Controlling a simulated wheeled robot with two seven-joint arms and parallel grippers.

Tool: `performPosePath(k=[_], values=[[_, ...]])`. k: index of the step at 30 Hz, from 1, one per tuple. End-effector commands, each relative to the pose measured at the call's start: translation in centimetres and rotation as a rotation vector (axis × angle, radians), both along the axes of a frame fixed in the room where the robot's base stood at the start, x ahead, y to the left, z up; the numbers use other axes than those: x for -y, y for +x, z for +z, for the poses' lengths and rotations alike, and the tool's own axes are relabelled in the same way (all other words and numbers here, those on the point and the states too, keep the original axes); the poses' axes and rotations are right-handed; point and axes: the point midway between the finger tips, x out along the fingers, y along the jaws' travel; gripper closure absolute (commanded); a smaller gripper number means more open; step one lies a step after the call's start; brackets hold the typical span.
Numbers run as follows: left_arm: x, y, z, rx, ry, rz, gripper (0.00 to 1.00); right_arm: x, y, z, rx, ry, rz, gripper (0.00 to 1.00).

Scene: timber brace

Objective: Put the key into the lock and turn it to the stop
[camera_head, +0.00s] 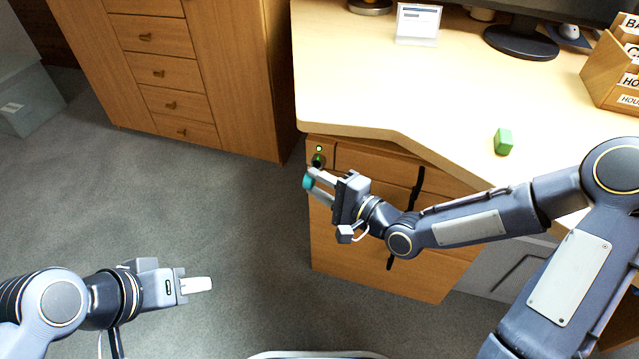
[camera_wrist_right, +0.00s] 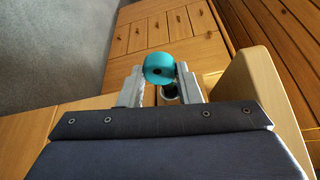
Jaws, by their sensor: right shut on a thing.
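The key shows as a teal round head (camera_head: 308,182), held between the fingertips of my right gripper (camera_head: 313,183). The teal head also shows in the right wrist view (camera_wrist_right: 159,68), between both fingers; its shaft is hidden. The lock (camera_head: 317,160) is a dark round piece with some green, at the upper left corner of the wooden drawer cabinet's front. The key head appears just in front of and below it; I cannot tell whether the key touches it. A dark round opening (camera_wrist_right: 170,91) shows beyond the fingers. My left gripper (camera_head: 197,285) hangs over the floor, empty; its finger gap is not visible.
The drawer cabinet (camera_head: 340,255) stands under the light desk top (camera_head: 400,85), whose edge overhangs near the lock. A green block (camera_head: 503,141) lies on the desk. A wooden chest (camera_head: 170,75) stands behind left. The grey floor (camera_head: 215,205) at left is clear.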

Motion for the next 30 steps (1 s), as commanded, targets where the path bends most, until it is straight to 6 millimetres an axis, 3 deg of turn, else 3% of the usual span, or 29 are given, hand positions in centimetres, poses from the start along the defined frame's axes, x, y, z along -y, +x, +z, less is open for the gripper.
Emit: performPosePath(k=[30], values=[[0.0, 0.0, 0.6, 0.0, 0.0, 0.0, 0.64, 0.5, 1.6, 0.0, 0.0, 0.0, 0.0, 0.95]])
